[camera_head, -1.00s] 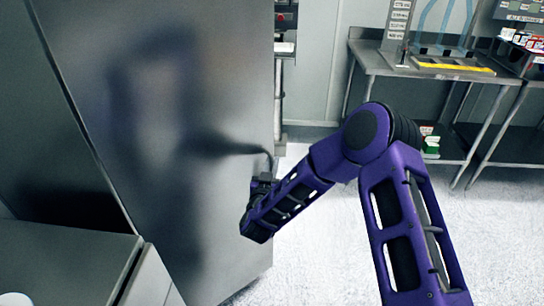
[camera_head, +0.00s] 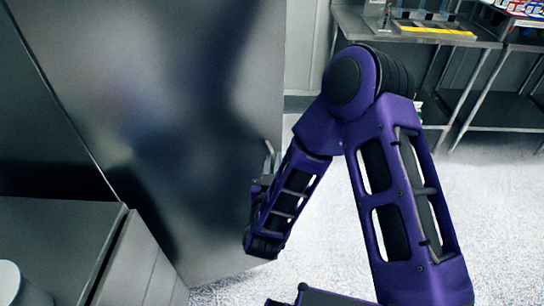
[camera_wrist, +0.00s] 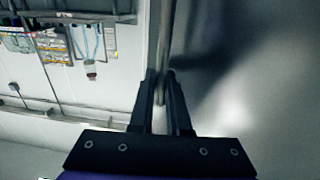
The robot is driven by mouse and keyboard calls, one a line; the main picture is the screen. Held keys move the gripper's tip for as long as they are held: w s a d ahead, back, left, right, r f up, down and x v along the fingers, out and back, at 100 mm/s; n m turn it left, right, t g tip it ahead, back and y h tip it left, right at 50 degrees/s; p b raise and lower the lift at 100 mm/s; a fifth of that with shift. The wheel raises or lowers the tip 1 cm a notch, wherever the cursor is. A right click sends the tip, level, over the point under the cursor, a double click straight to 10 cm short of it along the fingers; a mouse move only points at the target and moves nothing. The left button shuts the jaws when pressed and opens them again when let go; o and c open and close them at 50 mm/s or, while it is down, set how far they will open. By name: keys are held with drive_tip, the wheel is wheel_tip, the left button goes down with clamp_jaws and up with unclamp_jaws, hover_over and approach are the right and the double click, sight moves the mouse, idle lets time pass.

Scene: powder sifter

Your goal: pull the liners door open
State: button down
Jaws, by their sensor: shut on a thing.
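The liners door appears to be the large brushed-steel panel (camera_head: 150,90) filling the left of the head view; no label shows on it. It also fills the right side of the wrist view (camera_wrist: 260,70). A slim metal bar handle (camera_head: 269,155) stands near its right edge. My gripper (camera_head: 261,186) is at the handle, at the end of my purple arm. In the wrist view, the dark fingers of my gripper (camera_wrist: 160,82) are closed around the upright handle bar (camera_wrist: 163,45). Their contact is partly dark. How far the door stands open is unclear.
A low grey steel cabinet (camera_head: 60,235) stands close at the lower left, with a white round object (camera_head: 12,280) on it. Steel tables (camera_head: 410,35) stand along the back wall. Speckled floor right of the door (camera_head: 310,240) is clear.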

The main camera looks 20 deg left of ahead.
drive_tip(key=c, duration=0.9)
unclamp_jaws()
drive_tip(key=s+d+p, duration=0.1)
drive_tip(key=s+d, duration=0.2)
drive_tip(key=s, duration=1.4)
drive_tip(key=shift+d, duration=0.1)
